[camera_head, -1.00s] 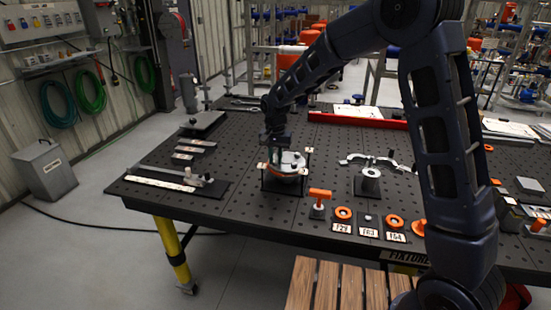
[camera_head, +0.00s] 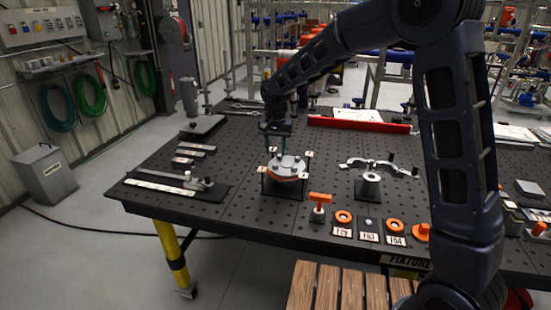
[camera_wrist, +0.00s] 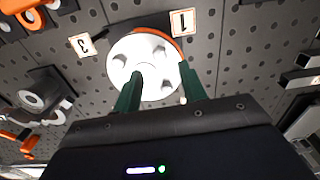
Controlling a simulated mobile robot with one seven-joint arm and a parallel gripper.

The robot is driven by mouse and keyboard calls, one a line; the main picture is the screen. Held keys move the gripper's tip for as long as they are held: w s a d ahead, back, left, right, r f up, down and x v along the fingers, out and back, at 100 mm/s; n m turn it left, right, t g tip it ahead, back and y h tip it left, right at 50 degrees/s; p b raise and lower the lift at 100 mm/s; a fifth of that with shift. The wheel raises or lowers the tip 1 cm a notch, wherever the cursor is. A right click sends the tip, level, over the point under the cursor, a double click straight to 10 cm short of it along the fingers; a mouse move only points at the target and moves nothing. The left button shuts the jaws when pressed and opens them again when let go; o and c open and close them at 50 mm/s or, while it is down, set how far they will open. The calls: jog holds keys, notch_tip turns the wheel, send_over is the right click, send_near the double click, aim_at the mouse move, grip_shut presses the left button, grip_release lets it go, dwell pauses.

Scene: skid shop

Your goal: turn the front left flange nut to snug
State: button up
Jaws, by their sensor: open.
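The flange (camera_head: 286,171) is a round pale disc over an orange ring, held on a dark stand on the black table. Several bolts and nuts stand up from its face. In the wrist view the flange (camera_wrist: 146,42) lies beyond my fingers, with number tags 1 (camera_wrist: 183,22) and 3 (camera_wrist: 82,43) beside it. The nut toward tag 1 (camera_wrist: 158,54) appears to be the front left one. My gripper (camera_head: 278,148) is above and behind the flange, green fingers apart and empty. In the wrist view its left fingertip overlaps part of the disc; contact cannot be told.
An orange T-handled tool (camera_head: 319,204) and orange rings (camera_head: 343,216) with labels lie at the table's front. A grey stand with a clamp (camera_head: 370,182) is to the right. A red bar (camera_head: 358,124) lies behind.

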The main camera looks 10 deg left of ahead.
notch_tip(320, 180, up, 5)
jog(key=shift+r, duration=0.1)
dwell(0.4)
jog(key=s+d+r+t, duration=0.1)
jog(key=d+r, duration=0.3)
jog(key=d, duration=0.6)
jog(key=d+r, duration=0.3)
jog(key=d, duration=0.7)
jog(key=s+d+r+t, duration=0.1)
jog(key=d+r, duration=0.3)
jog(key=d, duration=0.6)
jog(key=s+d+f+t, duration=0.2)
jog(key=s+d, duration=1.4)
jog(key=d, duration=0.3)
jog(key=shift+s+d+f+t, duration=0.25)
jog(key=shift+s+f+t, duration=0.05)
jog(key=shift+f, duration=0.05)
